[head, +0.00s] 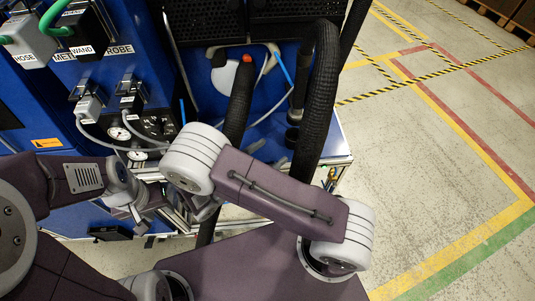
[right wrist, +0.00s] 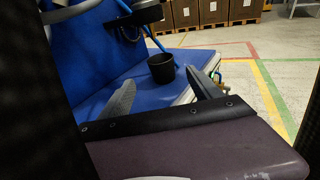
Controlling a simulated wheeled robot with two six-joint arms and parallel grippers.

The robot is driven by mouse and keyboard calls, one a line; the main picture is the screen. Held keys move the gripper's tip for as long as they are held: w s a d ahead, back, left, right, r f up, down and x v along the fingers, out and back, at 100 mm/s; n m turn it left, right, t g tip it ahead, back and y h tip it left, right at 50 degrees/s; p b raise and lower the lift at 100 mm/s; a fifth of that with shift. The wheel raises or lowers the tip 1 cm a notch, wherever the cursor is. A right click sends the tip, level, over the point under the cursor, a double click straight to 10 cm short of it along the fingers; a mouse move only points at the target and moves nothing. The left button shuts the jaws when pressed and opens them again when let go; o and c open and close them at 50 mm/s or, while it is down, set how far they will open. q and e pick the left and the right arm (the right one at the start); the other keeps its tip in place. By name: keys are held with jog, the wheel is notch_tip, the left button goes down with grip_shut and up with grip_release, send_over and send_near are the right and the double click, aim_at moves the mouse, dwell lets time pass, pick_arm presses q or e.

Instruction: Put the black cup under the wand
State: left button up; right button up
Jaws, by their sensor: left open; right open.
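The black cup (right wrist: 162,68) stands upright on a blue shelf (right wrist: 190,56) in the right wrist view. My right gripper (right wrist: 160,77) is open and empty, its two grey fingers in the foreground on either side of the cup in the picture, with the cup beyond them. In the head view my right arm link covers the right gripper, and I cannot make out the cup for sure. My left gripper (head: 138,214) is open in front of the blue cabinet in the head view. I cannot tell for certain which part is the wand.
The blue cabinet (head: 40,105) carries labelled plugs, cables and gauges (head: 120,134). A thick black hose (head: 318,95) hangs at its right, close to my right arm. Open floor with yellow and red lines (head: 440,130) lies to the right. Boxes (right wrist: 215,10) stand far behind.

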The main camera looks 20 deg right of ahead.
jog(key=s+d+f+m+g+y, duration=0.2)
jog(key=s+d+m+g+y, duration=0.2)
jog(key=s+m+g+y, duration=0.95)
jog(key=w+a+r+m+t+y, duration=0.1)
jog(key=w+r+m+t, duration=0.2)
jog(key=m, duration=0.7)
jog(key=w+t, duration=0.2)
jog(key=t, duration=0.2)
jog(key=shift+w+a, duration=0.25)
jog(key=shift+w, duration=0.15)
jog(key=shift+t, duration=0.25)
notch_tip(320, 180, up, 6)
jog(key=p, duration=0.5)
jog(key=shift+f+p, duration=0.2)
jog(key=shift+p, duration=0.1)
